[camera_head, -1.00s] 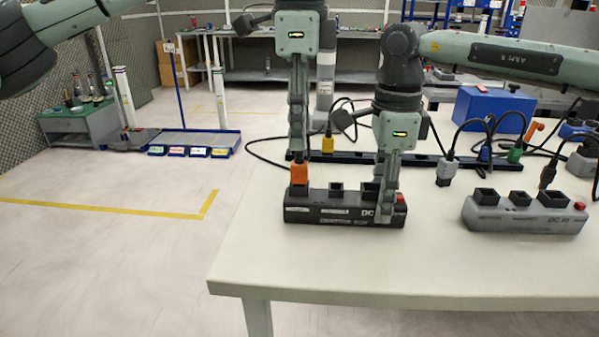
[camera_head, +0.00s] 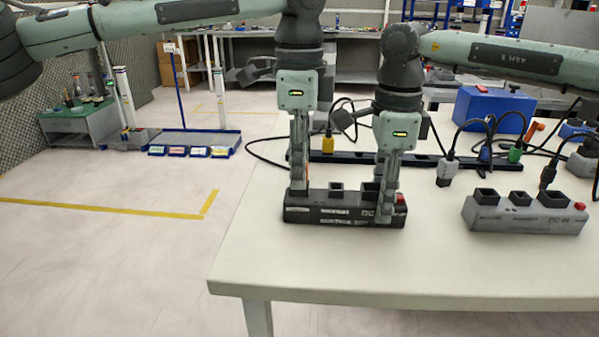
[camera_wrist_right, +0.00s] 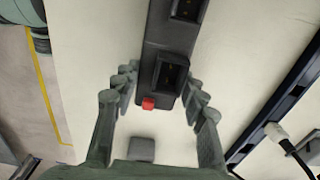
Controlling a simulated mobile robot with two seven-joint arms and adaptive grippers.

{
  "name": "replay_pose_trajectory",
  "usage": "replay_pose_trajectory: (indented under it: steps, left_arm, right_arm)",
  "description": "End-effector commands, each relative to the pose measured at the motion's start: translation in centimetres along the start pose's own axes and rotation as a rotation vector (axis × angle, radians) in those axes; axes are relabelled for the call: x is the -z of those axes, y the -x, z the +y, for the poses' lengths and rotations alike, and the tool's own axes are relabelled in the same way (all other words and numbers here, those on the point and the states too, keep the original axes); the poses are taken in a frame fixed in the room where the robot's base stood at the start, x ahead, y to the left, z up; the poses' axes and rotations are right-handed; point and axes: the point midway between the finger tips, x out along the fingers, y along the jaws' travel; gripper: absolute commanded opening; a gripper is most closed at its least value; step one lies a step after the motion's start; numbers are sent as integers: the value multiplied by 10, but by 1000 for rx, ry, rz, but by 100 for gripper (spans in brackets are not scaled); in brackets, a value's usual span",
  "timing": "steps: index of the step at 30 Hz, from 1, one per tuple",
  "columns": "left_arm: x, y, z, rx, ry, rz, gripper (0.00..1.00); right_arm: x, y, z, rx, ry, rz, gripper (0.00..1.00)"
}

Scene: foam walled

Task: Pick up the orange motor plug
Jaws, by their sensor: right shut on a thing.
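The black socket block (camera_head: 325,214) stands on the table; its end with a red button also shows in the right wrist view (camera_wrist_right: 164,80). My right gripper (camera_head: 384,212) is shut on the right end of this block, with fingers on both sides of it. My left gripper (camera_head: 299,190) points straight down over the leftmost socket of the block. Its fingers cover the place of the orange motor plug, which is almost wholly hidden. I cannot tell whether these fingers are closed on the plug.
A grey socket block (camera_head: 525,216) stands to the right on the table (camera_head: 420,270). Behind are a dark rail (camera_head: 400,160) with a yellow plug (camera_head: 328,143), a grey plug (camera_head: 446,173) and a green plug (camera_head: 515,154), and a blue box (camera_head: 495,108). The front of the table is clear.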

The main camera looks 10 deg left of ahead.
Motion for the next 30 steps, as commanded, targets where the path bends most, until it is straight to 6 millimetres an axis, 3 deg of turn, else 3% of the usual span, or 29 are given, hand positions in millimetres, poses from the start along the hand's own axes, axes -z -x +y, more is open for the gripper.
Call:
replay_pose_trajectory:
  steps: [1, 6, 17, 30]
  left_arm:
    - [0, 0, 0, 0, 0, 0, 20]
    - [0, 0, 0, 0, 0, 0, 0]
    - [1, 6, 0, 1, -1, 1, 0]
    - [1, 84, 0, 1, 0, 1, 0]
  right_arm:
    - [0, 0, 0, 1, 0, -1, 6]
    - [0, 0, 0, 1, 0, -1, 6]
    - [0, 0, 0, 1, 0, 0, 6]
    - [0, 0, 0, 0, 0, 0, 6]
